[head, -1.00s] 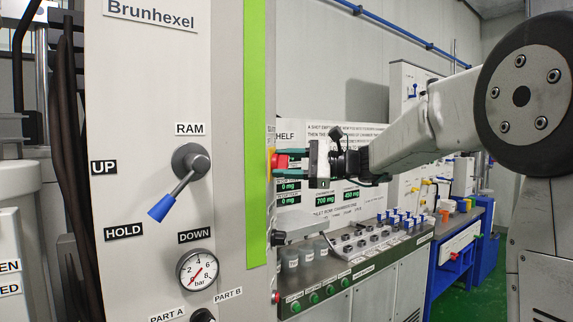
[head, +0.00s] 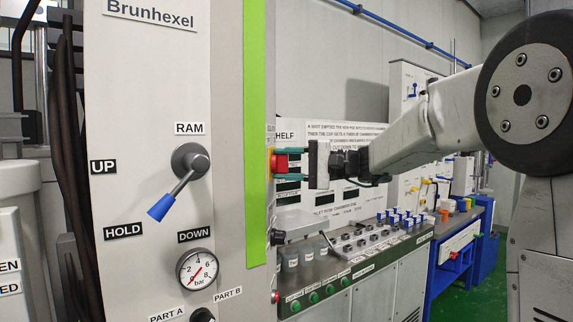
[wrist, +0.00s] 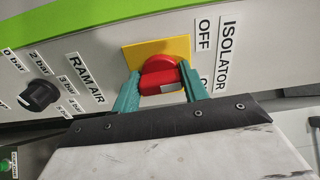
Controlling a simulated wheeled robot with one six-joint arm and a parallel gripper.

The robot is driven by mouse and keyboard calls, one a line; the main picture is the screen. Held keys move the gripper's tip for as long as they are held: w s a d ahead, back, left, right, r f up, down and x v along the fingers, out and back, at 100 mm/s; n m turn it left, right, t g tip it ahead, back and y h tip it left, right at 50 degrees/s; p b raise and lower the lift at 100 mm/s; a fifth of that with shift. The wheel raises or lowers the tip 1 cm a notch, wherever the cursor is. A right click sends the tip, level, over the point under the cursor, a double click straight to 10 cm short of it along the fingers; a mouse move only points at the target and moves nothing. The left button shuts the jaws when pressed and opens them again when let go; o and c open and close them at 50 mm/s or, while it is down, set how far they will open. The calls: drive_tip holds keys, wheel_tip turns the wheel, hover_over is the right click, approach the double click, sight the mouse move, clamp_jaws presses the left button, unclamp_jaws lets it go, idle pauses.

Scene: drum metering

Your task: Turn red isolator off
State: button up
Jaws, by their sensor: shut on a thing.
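The red isolator (wrist: 158,72) is a rotary knob on a yellow plate (wrist: 178,47) on the cabinet side, by the ISOLATOR and OFF labels. My gripper (wrist: 162,90) is shut on it, with one green finger on each side of the red handle. In the head view the red isolator (head: 281,163) shows at the panel's right edge, between the fingers of my gripper (head: 284,162). The lower label beside OFF is mostly hidden by a finger and the gripper body.
A black RAM AIR knob (wrist: 38,95) with bar marks sits left of the isolator. The front panel carries a blue-tipped RAM lever (head: 178,190) and a pressure gauge (head: 197,269).

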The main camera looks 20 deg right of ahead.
drive_tip(key=n, duration=0.4)
drive_tip(key=shift+f+n, duration=0.1)
drive_tip(key=shift+n, duration=2)
drive_tip(key=o, duration=1)
drive_tip(key=shift+v, duration=3.9)
drive_tip(key=shift+w, duration=0.1)
